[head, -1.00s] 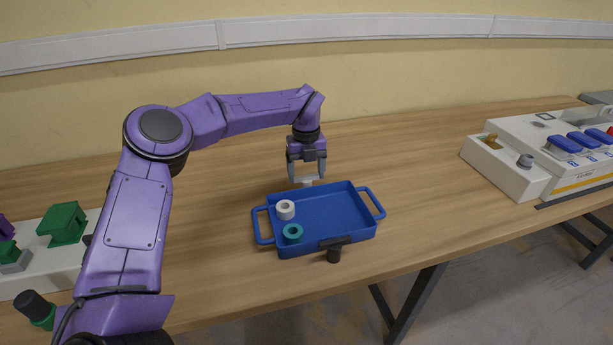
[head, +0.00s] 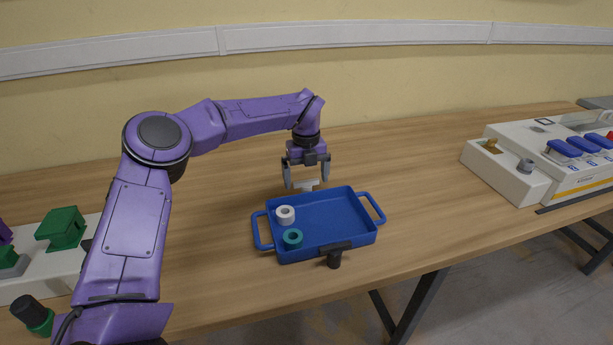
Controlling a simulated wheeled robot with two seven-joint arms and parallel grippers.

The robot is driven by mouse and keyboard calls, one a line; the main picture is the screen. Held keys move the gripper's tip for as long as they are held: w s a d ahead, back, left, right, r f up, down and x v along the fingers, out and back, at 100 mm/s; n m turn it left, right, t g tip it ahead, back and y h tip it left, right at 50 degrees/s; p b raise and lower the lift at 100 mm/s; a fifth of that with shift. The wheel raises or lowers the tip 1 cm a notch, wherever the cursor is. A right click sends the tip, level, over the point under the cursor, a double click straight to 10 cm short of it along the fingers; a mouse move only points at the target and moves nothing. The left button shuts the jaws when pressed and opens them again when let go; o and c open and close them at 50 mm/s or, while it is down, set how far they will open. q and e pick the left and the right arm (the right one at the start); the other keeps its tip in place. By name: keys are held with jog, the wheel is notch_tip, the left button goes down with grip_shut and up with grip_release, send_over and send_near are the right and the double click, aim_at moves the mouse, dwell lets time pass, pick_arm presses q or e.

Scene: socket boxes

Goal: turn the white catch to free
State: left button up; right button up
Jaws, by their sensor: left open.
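The white catch (head: 309,185) shows at the back edge of the blue tray (head: 330,213). It is small and partly masked by my gripper, so I cannot tell which way it is turned. My left gripper (head: 306,184) points down over the catch. Its two fingers are spread wide, one on each side of the catch, with gaps that look clear. A dark catch (head: 334,258) sits at the tray's front edge. My right gripper is out of view.
A white ring (head: 285,214) and a teal ring (head: 292,238) lie in the tray's left part. A white socket box (head: 515,170) with blue parts stands at the right. A pale box with green parts (head: 62,228) is at the left. Bare table lies between.

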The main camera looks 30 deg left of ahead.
aim_at(306, 181)
pick_arm(q)
notch_tip(306, 181, up, 10)
jog(key=shift+r, duration=0.25)
dwell(0.4)
